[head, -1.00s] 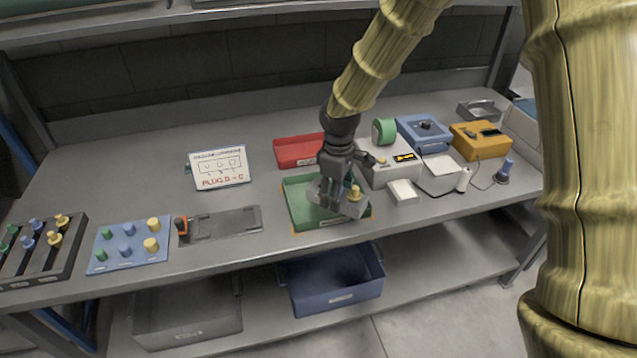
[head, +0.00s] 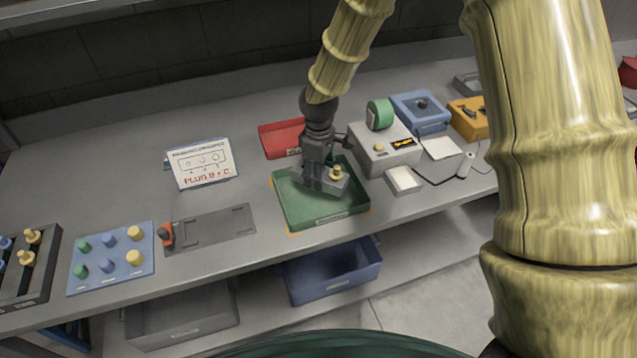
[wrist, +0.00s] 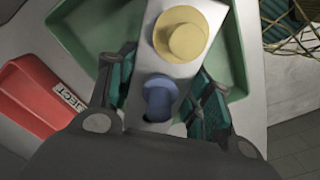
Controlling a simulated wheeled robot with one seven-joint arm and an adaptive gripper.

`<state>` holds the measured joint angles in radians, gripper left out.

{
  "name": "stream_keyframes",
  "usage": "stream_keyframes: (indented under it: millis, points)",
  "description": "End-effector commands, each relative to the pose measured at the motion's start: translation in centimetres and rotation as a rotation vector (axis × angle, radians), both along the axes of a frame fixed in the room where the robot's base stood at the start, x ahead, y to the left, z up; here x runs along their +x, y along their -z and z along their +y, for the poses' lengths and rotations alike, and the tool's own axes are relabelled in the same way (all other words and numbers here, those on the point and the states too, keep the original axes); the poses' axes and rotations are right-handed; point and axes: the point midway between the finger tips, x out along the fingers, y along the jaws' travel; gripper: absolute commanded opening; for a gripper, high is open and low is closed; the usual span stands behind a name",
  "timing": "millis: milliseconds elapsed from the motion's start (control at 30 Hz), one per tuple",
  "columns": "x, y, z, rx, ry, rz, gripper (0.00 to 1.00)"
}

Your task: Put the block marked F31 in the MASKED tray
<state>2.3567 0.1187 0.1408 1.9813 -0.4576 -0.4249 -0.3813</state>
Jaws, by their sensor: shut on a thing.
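My gripper (head: 318,180) is shut on a grey block (head: 336,186) and holds it over or in the green tray (head: 290,215). In the wrist view the block (wrist: 157,45) sits between the fingers of my gripper (wrist: 160,105), with a yellow plug and a blue plug standing in its top. No F31 mark can be read on it. The green tray (wrist: 85,35) lies below and around the block in that view. The tray's front label is too small to read. I cannot tell whether the block touches the tray floor.
A red tray (head: 280,140) stands behind the green one; its label ends in "JECT" in the wrist view (wrist: 35,95). A grey tester box (head: 385,155) stands to the right. A blue plug board (head: 112,262) and a sign (head: 202,165) are left. Bins sit on the lower shelf.

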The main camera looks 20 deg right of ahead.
Motion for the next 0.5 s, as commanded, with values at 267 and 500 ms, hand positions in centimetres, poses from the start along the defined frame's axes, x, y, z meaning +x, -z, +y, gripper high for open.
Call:
stream_keyframes:
  millis: [267, 500]
  points:
    - [0.0, 1.0, 0.0, -0.001, 0.000, -0.001, 0.04]
    - [0.0, 3.1, 0.0, -0.001, -0.001, 0.001, 0.04]
